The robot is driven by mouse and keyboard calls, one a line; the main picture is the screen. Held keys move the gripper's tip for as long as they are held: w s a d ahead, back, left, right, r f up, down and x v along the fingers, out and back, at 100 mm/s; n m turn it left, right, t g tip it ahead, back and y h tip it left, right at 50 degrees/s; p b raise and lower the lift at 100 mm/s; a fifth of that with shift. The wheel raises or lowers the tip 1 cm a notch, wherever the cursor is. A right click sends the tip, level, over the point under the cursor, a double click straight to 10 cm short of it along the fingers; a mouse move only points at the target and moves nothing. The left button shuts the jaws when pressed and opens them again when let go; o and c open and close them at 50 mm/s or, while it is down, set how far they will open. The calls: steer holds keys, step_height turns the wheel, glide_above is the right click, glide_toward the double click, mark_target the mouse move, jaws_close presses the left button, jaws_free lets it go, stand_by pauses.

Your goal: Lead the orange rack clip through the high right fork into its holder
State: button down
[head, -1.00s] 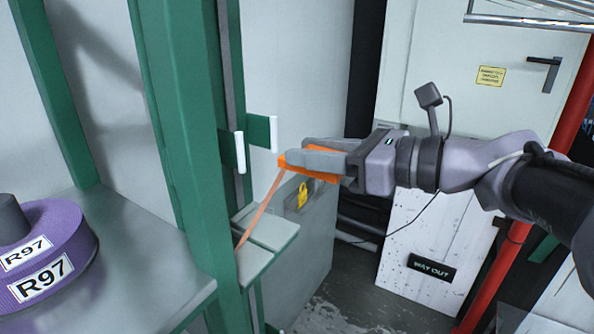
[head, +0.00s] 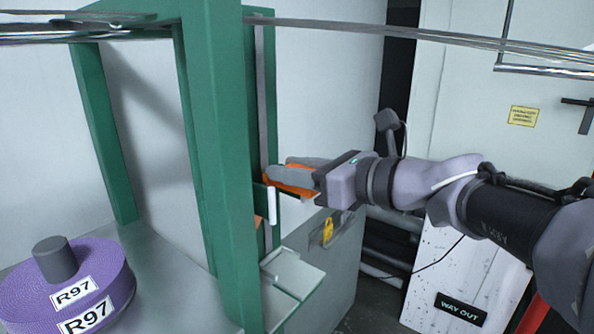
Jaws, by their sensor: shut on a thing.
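The orange rack clip (head: 289,190) is held in my gripper (head: 285,172), whose grey fingers are shut on it and hide part of it. The clip and fingertips are close against the right side of the green post, just above the fork (head: 271,202). The fork is a small green bracket with white tips. My fingers and the clip overlap part of it, so I cannot tell whether they touch. A bit of orange strap (head: 259,222) shows below, beside the post; the rest is hidden. I cannot make out the holder.
The thick green post (head: 224,150) stands just left of my gripper. A purple webbing roll (head: 98,285) marked R97 sits on the grey table (head: 175,265) at left. A grey box with a yellow padlock (head: 328,231) is below. Metal rails (head: 400,35) cross above.

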mark_target(292, 272)
step_height(292, 272, down, 18)
steer(key=b, duration=1.5)
steer(key=shift+s+f, duration=0.15)
steer(key=c, duration=0.9)
jaws_free()
